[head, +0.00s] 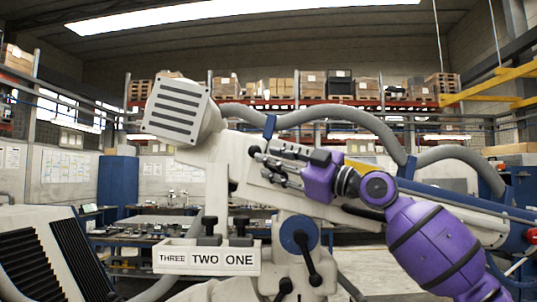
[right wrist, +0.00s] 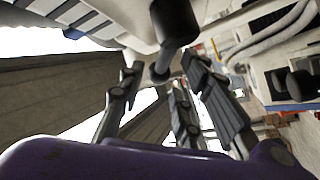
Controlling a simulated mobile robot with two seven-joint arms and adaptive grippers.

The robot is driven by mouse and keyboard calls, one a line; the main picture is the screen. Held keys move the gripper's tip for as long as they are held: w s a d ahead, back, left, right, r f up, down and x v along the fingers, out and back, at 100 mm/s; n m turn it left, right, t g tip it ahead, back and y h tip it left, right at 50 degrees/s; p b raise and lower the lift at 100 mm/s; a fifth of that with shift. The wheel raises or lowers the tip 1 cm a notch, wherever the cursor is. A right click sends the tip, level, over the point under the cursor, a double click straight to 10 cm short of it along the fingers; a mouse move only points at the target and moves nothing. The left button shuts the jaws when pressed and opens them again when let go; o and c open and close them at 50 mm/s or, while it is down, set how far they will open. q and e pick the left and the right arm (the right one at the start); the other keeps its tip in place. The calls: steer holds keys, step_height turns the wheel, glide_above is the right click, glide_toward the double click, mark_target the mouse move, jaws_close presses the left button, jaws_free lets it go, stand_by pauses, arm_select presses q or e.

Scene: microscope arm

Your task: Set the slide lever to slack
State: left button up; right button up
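The white microscope arm (head: 215,165) slants across the head view. My purple right gripper (head: 264,167) lies along its near side, fingers pointing left. A small black knob (head: 254,151) shows beside the fingertips; I cannot tell for certain that it is the slide lever. In the right wrist view a dark rounded knob on a stem (right wrist: 175,22) stands just beyond the spread fingers (right wrist: 160,75). The right gripper looks open and empty; contact with the knob cannot be told. No "slack" marking is readable. My left gripper is out of view.
A panel (head: 207,260) marked THREE TWO ONE with black handles (head: 208,231) sits low on the machine. A blue round hub (head: 299,234) with black levers is below my gripper. Grey hoses (head: 345,112) arch above. A slatted box head (head: 180,112) is at upper left.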

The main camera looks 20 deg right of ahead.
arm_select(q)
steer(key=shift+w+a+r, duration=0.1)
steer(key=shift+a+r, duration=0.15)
arm_select(e)
steer(key=shift+x, duration=1)
steer(key=shift+f, duration=0.15)
steer(key=shift+c, duration=0.5)
steer(key=shift+w, duration=0.1)
steer(key=shift+c, duration=1.3)
jaws_close()
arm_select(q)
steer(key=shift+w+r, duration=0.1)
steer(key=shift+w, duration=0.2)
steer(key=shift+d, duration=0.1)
